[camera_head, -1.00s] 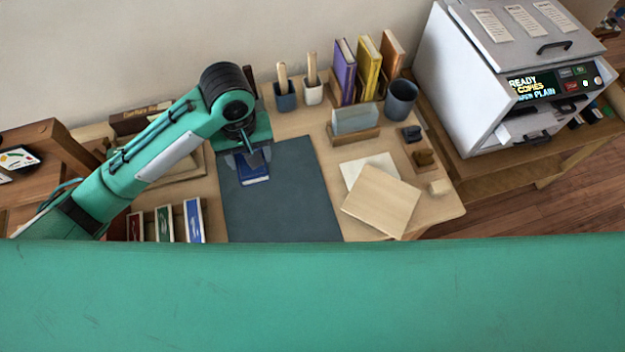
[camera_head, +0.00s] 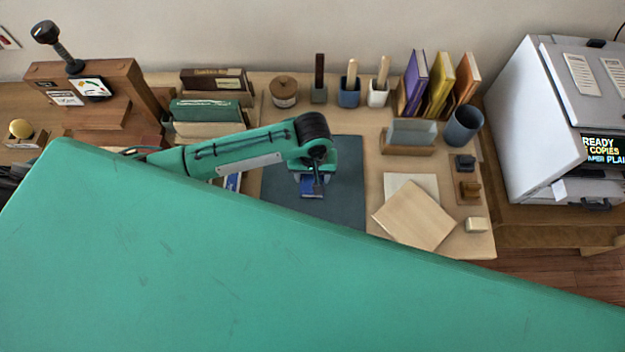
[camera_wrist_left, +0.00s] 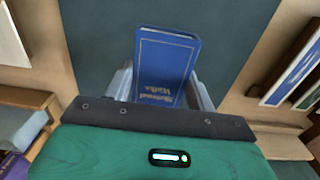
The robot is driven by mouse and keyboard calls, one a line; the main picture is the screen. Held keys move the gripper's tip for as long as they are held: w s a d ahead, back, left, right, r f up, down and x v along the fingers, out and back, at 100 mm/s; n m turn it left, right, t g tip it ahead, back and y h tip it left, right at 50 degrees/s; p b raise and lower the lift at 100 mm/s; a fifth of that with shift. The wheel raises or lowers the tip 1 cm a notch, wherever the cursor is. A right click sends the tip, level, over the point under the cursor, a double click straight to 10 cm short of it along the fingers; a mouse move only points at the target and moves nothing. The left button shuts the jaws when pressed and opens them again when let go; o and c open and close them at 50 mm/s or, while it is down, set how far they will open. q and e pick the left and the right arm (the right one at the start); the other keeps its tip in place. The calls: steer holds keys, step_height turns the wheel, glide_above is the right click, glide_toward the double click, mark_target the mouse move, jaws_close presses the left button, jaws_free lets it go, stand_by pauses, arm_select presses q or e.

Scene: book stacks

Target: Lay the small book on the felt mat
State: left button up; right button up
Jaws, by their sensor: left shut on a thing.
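The small blue book (camera_head: 312,190) is held over the middle of the dark felt mat (camera_head: 346,165). My left gripper (camera_head: 312,180) is shut on it. In the left wrist view the book (camera_wrist_left: 165,62) shows its blue cover with pale lettering, between the two grey fingers (camera_wrist_left: 163,92). The felt mat (camera_wrist_left: 90,30) fills the background behind it. I cannot tell whether the book touches the mat or hangs just above it. My right gripper is not in view.
Right of the mat lie a white sheet (camera_head: 405,182) and a wooden board (camera_head: 415,214). Pen cups, a grey cup (camera_head: 462,126) and upright books (camera_head: 438,85) stand at the back. A file rack (camera_head: 208,110) stands left of the mat. My green body part covers the foreground.

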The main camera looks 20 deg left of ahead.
arm_select(q)
steer(key=shift+f, duration=2.15)
steer(key=o, duration=1)
steer(key=shift+f, duration=0.15)
steer(key=shift+o, duration=0.2)
step_height(320, 180, up, 12)
steer(key=shift+r+b, duration=0.2)
steer(key=shift+b, duration=0.35)
